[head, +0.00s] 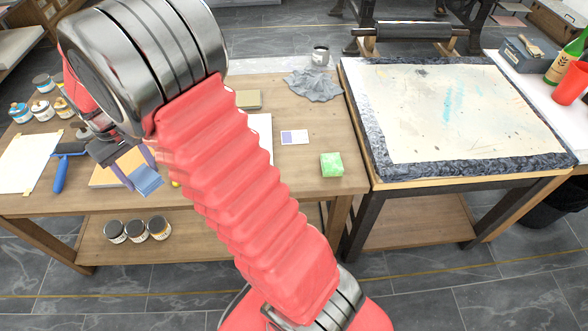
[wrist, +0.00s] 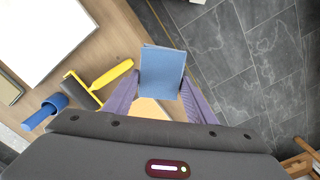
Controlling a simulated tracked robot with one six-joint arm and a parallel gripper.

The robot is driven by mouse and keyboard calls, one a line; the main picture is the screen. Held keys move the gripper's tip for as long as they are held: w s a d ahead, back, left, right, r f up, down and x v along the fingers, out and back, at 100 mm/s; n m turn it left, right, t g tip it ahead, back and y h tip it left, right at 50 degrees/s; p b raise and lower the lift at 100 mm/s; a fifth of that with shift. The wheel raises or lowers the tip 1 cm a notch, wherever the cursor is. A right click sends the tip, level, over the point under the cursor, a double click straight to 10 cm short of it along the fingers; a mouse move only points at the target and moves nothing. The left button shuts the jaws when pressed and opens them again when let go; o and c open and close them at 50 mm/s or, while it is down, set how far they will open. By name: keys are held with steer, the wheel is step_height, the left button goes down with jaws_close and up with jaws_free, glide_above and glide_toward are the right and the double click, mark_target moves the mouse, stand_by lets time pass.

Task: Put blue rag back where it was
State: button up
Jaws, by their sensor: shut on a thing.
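The blue rag (head: 148,182) is a small folded square. My gripper (head: 138,170) is shut on it, above the left part of the wooden table (head: 215,200) near its front edge. In the wrist view the rag (wrist: 162,68) lies between the two purple fingers of my gripper (wrist: 162,88), and its far part sticks out past them. The rag's right side shows against the floor in that view. A tan board (head: 105,176) lies close below the gripper. I cannot tell the exact height of the rag over the table.
A blue-handled roller (head: 62,170) and a white sheet (head: 28,160) lie left of my gripper. A yellow-handled roller (wrist: 105,82) lies beside it. A grey cloth (head: 314,86) and a green sponge (head: 332,165) are farther right. My arm hides the table's middle.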

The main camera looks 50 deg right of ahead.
steer(key=s+d+m, duration=0.3)
steer(key=d, duration=0.9)
steer(key=m, duration=0.7)
glide_above(297, 167)
step_height(297, 167, down, 3)
steer(key=shift+d+r, duration=0.1)
steer(key=shift+r, duration=0.1)
steer(key=shift+w+f, duration=0.1)
steer(key=shift+f, duration=3.05)
steer(key=shift+f, duration=1.9)
